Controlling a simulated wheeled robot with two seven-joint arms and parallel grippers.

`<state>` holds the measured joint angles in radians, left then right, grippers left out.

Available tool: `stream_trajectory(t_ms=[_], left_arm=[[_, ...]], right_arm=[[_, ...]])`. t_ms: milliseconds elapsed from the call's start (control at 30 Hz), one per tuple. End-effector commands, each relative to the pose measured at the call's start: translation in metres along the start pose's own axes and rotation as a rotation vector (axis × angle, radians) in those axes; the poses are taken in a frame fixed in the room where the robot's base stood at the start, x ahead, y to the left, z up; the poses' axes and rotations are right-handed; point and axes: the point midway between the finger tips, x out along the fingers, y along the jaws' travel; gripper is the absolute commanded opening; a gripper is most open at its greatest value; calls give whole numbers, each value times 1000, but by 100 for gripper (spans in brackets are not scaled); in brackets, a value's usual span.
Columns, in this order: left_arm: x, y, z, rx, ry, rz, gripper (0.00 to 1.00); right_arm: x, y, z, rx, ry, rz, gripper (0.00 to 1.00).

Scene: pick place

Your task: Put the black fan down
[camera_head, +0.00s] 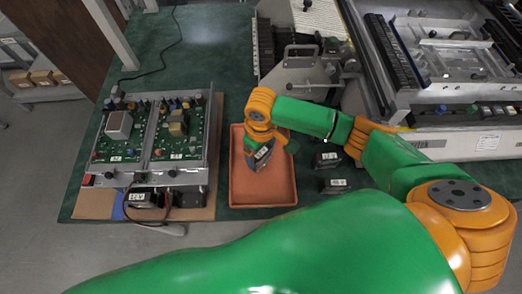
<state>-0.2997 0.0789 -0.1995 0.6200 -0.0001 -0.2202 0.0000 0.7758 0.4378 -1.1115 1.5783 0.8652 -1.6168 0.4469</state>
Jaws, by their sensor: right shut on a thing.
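My right gripper (268,145) is over the orange tray and points down into it. It is shut on a black fan (260,158) with a white label, which it holds tilted. The orange tray (283,192) lies on the green table, and no other thing shows in it. I cannot tell whether the fan touches the tray floor. The gripper and wrist hide part of the fan and the tray's back right side. My left gripper is not in view.
Two dark labelled blocks (327,160) (336,186) lie right of the tray. An open circuit-board unit (155,130) stands to the left. Metal machinery (310,70) stands behind, and a large metal fixture (455,60) is at the right. Green table (215,55) is bare behind the tray.

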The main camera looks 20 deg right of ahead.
Motion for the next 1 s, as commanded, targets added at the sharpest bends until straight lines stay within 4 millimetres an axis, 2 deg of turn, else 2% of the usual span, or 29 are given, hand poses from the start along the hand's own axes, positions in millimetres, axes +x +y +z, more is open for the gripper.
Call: stream_trajectory(t_ms=[67,100,133,333,433,700,800,900,1000], left_arm=[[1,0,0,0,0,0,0],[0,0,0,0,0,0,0],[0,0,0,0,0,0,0],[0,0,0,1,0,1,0],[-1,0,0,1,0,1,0],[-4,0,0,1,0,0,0],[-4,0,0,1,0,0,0],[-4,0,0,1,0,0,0],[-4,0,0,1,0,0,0]], right_arm=[[2,0,0,0,-1,0,42],[2,0,0,0,0,0,95],[2,0,0,0,0,0,100],[2,0,0,0,0,0,100],[-8,0,-1,-1,3,0,100],[-81,0,-2,-2,6,0,100],[-103,0,-1,-1,4,0,100],[-116,0,-1,0,2,0,100],[-121,0,0,0,0,-1,100]])
